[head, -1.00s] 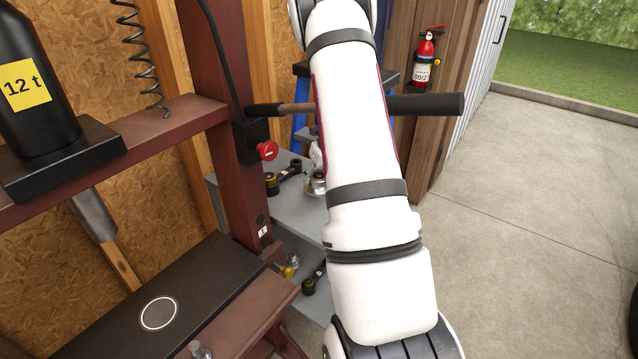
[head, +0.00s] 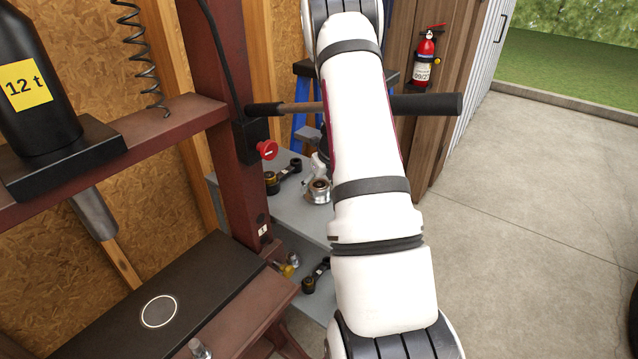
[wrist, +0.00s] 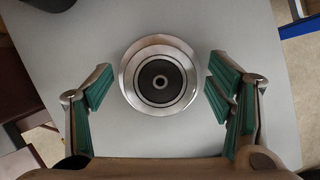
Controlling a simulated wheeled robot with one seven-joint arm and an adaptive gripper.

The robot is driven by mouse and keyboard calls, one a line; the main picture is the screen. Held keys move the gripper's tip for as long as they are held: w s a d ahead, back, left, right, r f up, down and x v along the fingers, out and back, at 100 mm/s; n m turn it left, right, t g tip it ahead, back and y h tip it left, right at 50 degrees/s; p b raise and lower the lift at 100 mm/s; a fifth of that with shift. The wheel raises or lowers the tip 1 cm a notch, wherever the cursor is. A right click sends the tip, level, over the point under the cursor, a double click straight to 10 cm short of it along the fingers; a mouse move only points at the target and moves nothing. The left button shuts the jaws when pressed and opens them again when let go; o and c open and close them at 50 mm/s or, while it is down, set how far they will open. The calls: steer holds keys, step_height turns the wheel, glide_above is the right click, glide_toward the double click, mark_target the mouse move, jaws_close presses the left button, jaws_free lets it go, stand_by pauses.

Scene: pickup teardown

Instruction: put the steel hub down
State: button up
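The steel hub (wrist: 160,76) is a round flanged metal part with a dark centre and a small bore. In the wrist view it sits upright on a grey shelf surface (wrist: 215,25). My gripper (wrist: 159,83) is open, with its green-padded fingers on either side of the hub and a visible gap on both sides. In the head view the hub (head: 318,191) stands on the upper grey shelf (head: 300,221), left of my white arm. My fingers are mostly hidden behind the arm in that view.
A dark control arm (head: 284,175) lies on the upper shelf left of the hub. More parts lie on the lower shelf. The red-brown press frame (head: 232,130) stands close on the left, with a long black-gripped lever (head: 425,104) reaching across. Concrete floor is clear on the right.

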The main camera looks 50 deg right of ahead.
steer(key=shift+r, duration=0.35)
steer(key=v, duration=1.1)
steer(key=shift+s+r, duration=0.2)
steer(key=shift+r, duration=0.05)
